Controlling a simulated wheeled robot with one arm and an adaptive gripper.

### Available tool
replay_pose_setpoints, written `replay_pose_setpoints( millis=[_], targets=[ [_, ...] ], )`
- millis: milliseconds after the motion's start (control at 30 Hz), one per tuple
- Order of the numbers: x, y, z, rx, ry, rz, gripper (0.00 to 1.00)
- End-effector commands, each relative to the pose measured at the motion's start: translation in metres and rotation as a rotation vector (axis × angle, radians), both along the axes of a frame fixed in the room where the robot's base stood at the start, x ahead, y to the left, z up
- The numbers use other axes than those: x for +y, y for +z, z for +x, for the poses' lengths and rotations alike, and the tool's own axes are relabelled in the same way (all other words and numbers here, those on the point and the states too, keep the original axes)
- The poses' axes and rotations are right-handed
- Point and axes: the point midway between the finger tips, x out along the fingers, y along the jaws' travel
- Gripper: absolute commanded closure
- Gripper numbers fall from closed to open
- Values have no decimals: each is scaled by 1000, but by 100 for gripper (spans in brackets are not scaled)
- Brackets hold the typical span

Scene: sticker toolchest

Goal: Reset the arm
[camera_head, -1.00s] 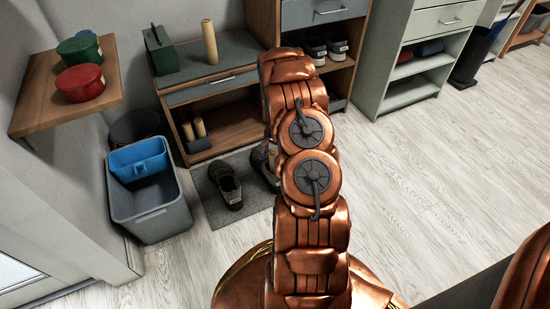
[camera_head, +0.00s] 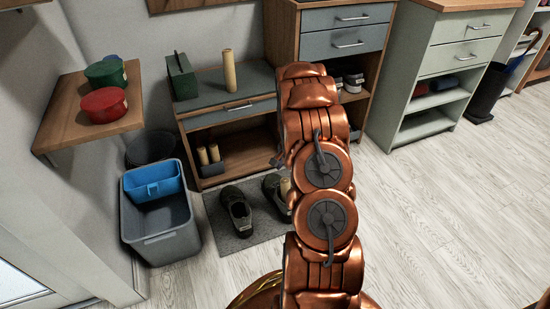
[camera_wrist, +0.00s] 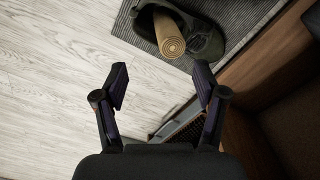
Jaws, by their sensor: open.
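My gripper (camera_wrist: 160,85) is open and empty in the wrist view, its two dark fingers spread apart. Past the fingertips, a dark shoe (camera_wrist: 196,32) rests on a grey mat (camera_wrist: 122,28). A tan rolled cylinder (camera_wrist: 170,38) stands in or against the shoe's opening. In the head view my copper arm reaches up the middle and covers part of the shelf unit; only a small dark bit of my gripper (camera_head: 277,162) shows at the arm's left edge. The shoe with the cylinder (camera_head: 285,187) is partly hidden behind the arm.
Another shoe (camera_head: 237,210) is on the mat. A grey bin (camera_head: 165,245) with a blue insert (camera_head: 152,183) stands left. A wooden wall shelf (camera_head: 65,115) holds red and green tubs. The low cabinet (camera_head: 245,167) and drawer units line the back. The floor at right is clear.

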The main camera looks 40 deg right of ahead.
Motion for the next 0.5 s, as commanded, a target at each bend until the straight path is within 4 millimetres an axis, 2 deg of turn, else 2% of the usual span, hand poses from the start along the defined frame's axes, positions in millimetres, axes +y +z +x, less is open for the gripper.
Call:
replay_pose_setpoints(
  millis=[233,300,367,467,500],
  targets=[
    [0,1,0,0,1,0,29],
    [2,7,0,1,6,0,29],
    [7,19,1,3,19,0,29],
    [21,55,2,8,60,-1,29],
    [29,74,2,11,82,-2,29]
  ],
)
